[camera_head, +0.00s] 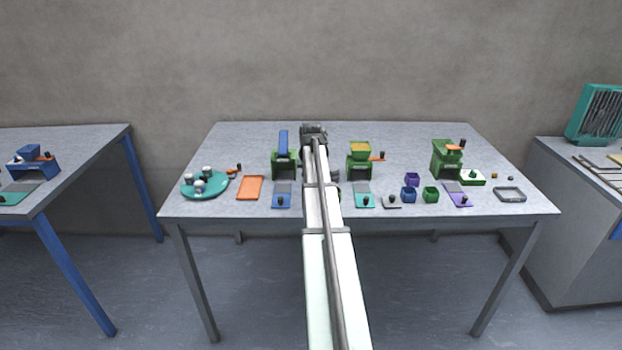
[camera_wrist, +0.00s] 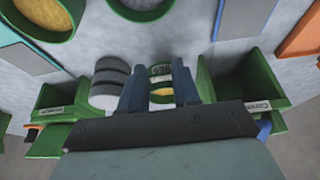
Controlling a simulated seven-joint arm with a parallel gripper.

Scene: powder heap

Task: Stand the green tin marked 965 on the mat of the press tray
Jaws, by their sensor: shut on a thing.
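My gripper (camera_wrist: 160,82) is shut on a small green tin (camera_wrist: 160,71) with a pale label and a yellow band in the wrist view. The mark on the label is too small to read surely. In the head view my gripper (camera_head: 314,131) is over the back middle of the table, and my arm hides the tin. Trays with grey mats stand along the front: a blue one (camera_head: 281,202), a teal one (camera_head: 357,203) and a purple one (camera_head: 464,203). I cannot tell which is the press tray.
A grey-banded cylinder (camera_wrist: 108,85) stands close beside my gripper. Green machines stand left (camera_head: 285,158), right (camera_head: 359,172) and far right (camera_head: 446,164).

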